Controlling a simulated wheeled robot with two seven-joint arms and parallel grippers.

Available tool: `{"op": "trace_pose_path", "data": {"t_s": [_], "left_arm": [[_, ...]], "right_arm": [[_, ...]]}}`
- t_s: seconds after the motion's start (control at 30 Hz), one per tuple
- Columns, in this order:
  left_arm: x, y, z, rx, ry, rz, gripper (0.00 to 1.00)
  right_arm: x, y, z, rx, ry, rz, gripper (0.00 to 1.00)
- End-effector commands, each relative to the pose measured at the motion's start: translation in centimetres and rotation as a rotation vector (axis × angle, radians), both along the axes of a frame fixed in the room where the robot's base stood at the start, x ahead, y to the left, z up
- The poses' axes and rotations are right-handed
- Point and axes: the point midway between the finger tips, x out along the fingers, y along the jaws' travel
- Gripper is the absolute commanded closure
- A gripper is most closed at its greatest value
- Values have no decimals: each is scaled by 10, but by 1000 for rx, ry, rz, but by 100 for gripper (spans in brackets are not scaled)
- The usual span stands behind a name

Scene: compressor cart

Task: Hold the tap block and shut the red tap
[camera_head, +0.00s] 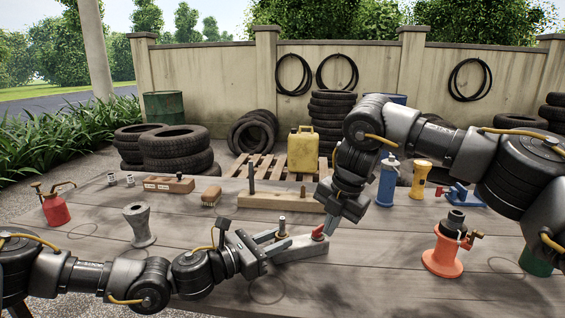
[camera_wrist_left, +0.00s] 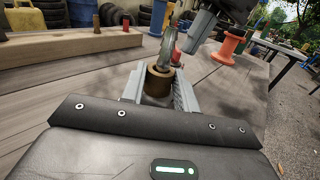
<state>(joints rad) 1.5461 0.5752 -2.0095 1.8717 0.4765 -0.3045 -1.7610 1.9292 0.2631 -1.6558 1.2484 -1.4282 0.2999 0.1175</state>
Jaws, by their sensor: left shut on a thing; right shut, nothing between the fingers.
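The tap block (camera_head: 302,249) is a grey bar lying on the wooden table in the head view. A brass collar with a steel stem (camera_head: 282,229) stands on it, and the red tap (camera_head: 318,232) is at its right end. My left gripper (camera_head: 279,241) is shut around the brass collar; the left wrist view shows the collar (camera_wrist_left: 158,83) between the fingers. My right gripper (camera_head: 329,228) is shut and empty, its tips close to the red tap. I cannot tell whether they touch it.
An orange stand with a small valve (camera_head: 443,255) is to the right. A wooden beam with pegs (camera_head: 268,201) lies behind the block. A grey funnel-shaped stand (camera_head: 139,225) and a red oil can (camera_head: 55,208) are on the left. A blue bottle (camera_head: 386,185) stands behind my right gripper.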

Motion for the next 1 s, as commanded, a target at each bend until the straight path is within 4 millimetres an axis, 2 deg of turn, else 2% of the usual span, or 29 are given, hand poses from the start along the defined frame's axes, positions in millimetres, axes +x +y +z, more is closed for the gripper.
{"op": "trace_pose_path", "data": {"t_s": [0.4, 1.0], "left_arm": [[-1, 0, -2, 4, 3, -2, 100], [-1, 0, -2, 3, 2, -2, 100]], "right_arm": [[7, -3, 0, 0, 0, -1, 100], [7, -6, 0, 0, 0, 0, 100]]}}
